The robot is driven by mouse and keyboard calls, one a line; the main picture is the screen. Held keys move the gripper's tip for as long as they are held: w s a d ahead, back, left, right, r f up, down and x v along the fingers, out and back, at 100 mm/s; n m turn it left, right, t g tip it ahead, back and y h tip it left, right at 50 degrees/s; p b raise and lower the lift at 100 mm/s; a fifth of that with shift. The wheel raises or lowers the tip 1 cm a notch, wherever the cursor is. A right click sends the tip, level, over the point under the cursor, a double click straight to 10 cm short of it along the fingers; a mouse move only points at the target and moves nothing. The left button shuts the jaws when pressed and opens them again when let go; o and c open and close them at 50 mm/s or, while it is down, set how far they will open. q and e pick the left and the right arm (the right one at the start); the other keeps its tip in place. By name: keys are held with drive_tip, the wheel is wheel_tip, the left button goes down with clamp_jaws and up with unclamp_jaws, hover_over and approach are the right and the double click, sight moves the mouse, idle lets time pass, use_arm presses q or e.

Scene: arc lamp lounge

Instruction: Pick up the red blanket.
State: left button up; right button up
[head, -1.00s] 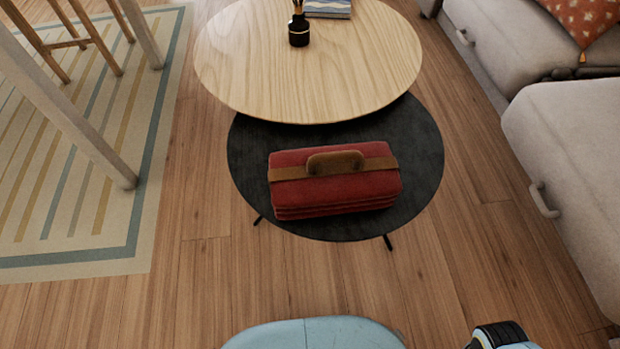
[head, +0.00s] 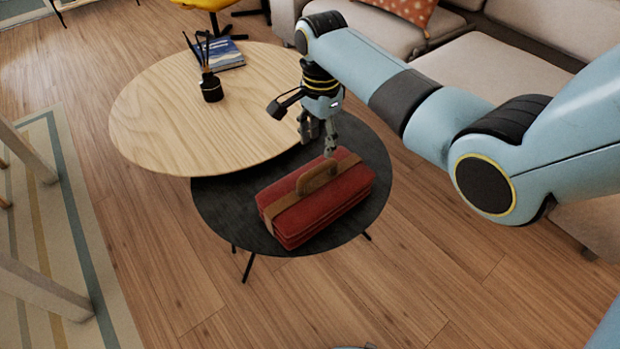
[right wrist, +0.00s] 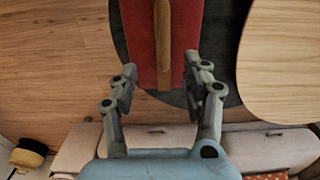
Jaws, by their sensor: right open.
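The red blanket (head: 345,197) lies folded on the low dark round table (head: 222,212), with a brown strap around it and a brown handle (head: 317,174) standing on top. My right gripper (head: 321,150) points down just above and behind the handle in the head view. In the right wrist view the fingers (right wrist: 160,88) are open, one on each side of the near end of the handle strap, and the red blanket (right wrist: 142,40) lies beyond them. The fingers hold nothing. I cannot tell how far above the blanket they are. My left gripper is not in view.
A taller light wood round table (head: 150,120) overlaps the dark one at the back left. It carries a black reed diffuser (head: 211,88) and a book (head: 222,54). A grey sofa (head: 500,65) stands behind my right arm. Wood floor is clear in front.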

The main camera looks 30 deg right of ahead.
sight(317, 167)
drive_tip(key=f+b, duration=0.2)
drive_tip(key=f, duration=0.3)
drive_tip(key=shift+w, duration=0.2)
drive_tip(key=shift+f, duration=0.45)
wheel_tip(317, 167, down, 5)
drive_tip(key=b, duration=0.3)
drive_tip(key=shift+r, duration=0.1)
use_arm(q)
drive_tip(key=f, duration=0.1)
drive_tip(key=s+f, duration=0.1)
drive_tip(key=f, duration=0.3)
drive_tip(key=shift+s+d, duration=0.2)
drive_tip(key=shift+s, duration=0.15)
use_arm(e)
drive_tip(key=shift+r, duration=0.1)
drive_tip(key=shift+c, duration=0.3)
drive_tip(key=shift+d, duration=0.1)
clamp_jaws()
